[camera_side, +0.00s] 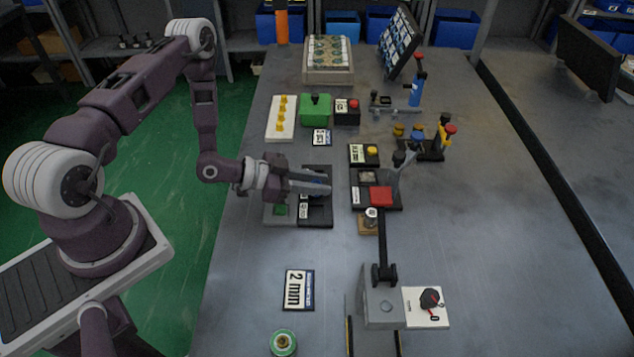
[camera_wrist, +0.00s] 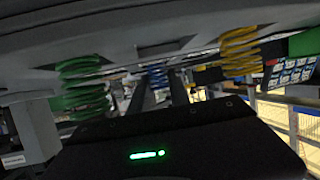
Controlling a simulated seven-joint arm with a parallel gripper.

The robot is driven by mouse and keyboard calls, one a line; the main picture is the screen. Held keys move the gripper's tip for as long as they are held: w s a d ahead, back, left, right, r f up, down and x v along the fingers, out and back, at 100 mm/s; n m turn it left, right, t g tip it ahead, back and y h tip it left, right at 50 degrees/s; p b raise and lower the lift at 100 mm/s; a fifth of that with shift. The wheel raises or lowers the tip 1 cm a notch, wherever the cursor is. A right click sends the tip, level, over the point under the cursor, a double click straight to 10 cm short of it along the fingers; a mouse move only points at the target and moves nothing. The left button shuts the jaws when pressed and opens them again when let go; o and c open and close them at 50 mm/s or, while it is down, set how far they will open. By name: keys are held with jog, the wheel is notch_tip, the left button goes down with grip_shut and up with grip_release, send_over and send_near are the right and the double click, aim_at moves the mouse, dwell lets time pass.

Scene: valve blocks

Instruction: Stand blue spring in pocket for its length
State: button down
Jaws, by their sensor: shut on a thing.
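My gripper (camera_side: 325,182) reaches in level from the left over a black block (camera_side: 317,215) with pale labels. Its two fingers are shut on the blue spring (camera_wrist: 157,75), which shows between them in the wrist view. In the side view the fingers mostly hide that spring, with only a bit of blue between them. A green spring (camera_wrist: 84,88) is to the left and a yellow spring (camera_wrist: 238,50) to the right in the wrist view. The pockets are hidden or unclear, so I cannot tell whether the blue spring touches one.
A grey plate with a green part (camera_side: 281,210) lies left of the black block. A fixture with a red block (camera_side: 381,196) stands close on the right. A 2 mm sign (camera_side: 299,290) lies in front. The table's right side is clear.

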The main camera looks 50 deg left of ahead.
jog(key=shift+f, duration=0.1)
jog(key=c, duration=1.2)
grip_release()
jog(key=shift+c, duration=0.2)
